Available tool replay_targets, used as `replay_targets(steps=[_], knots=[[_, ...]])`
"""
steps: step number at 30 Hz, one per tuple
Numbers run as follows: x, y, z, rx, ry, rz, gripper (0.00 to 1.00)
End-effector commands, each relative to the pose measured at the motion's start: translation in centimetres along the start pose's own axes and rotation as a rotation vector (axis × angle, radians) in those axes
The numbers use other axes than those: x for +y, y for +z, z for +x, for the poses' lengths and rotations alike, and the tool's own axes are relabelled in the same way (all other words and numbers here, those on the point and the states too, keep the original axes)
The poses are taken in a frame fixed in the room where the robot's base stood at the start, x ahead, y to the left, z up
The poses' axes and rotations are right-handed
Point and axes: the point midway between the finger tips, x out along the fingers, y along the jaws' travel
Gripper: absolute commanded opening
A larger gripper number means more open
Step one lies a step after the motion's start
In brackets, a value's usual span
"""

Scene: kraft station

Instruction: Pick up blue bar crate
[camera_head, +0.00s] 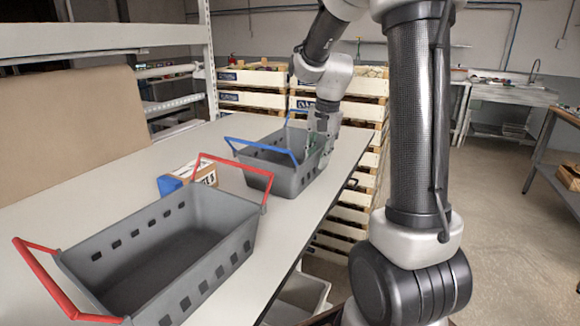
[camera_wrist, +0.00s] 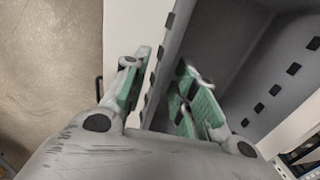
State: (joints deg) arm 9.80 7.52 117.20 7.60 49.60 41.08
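The blue bar crate is a dark grey crate (camera_head: 287,178) with two blue bar handles (camera_head: 262,146), standing upright on the table beyond the red-handled crate. My gripper (camera_head: 318,143) is at its right long side, pointing down at the rim. In the wrist view, the crate's slotted wall (camera_wrist: 172,50) runs between the two green-padded fingers of my gripper (camera_wrist: 163,70). One finger is outside the wall and the other is inside the crate. The fingers are spread, with a gap visible on the inner side. The crate looks empty where its inside shows.
A larger grey crate with red bar handles (camera_head: 165,255) stands nearer on the same white table (camera_head: 70,200). A small blue and brown box (camera_head: 188,178) sits between the crates, to the left. Stacked wooden pallet boxes (camera_head: 255,88) stand behind the table.

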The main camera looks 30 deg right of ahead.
Motion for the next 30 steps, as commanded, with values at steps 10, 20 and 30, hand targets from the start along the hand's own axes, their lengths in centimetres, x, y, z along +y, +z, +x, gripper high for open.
replay_targets(steps=[10,20,30], knots=[[0.0,0.0,0.8,0.001,-0.001,0.0,0.22],[0.0,0.0,0.8,0.001,0.0,0.0,0.0],[-0.2,-0.1,-0.2,0.003,-0.003,-0.001,0.0]])
